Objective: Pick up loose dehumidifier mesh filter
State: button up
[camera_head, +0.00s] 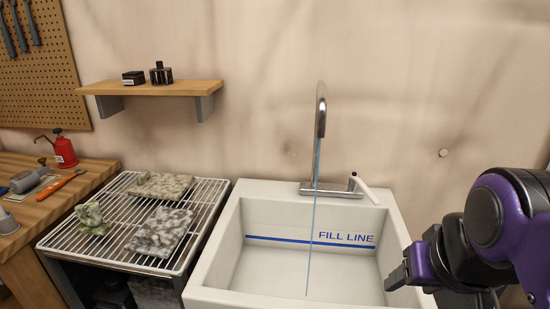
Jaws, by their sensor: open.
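A white wire rack (118,233) stands left of the sink. A small lumpy greenish piece (92,219) sits at the rack's left. Any of these may be the mesh filter, but I cannot tell which from their look. My gripper (397,279) is at the lower right, by the sink's right rim, open and well apart from the rack. No object shows between its fingers, though part of it is hidden by its own body.
A white sink (212,270) marked FILL LINE lies between my gripper and the rack. Its tall faucet (321,112) runs a thin water stream. A wooden shelf (160,88) overhangs behind the rack. A wooden bench (60,195) with a red oil can (65,153) and tools is at left.

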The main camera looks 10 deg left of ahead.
aim_at(162, 233)
jog(key=j+z, duration=0.15)
jog(key=j, duration=0.6)
jog(key=j+z, duration=0.15)
jog(key=j, duration=0.6)
jog(key=k+j+z, duration=0.1)
jog(key=j, duration=0.65)
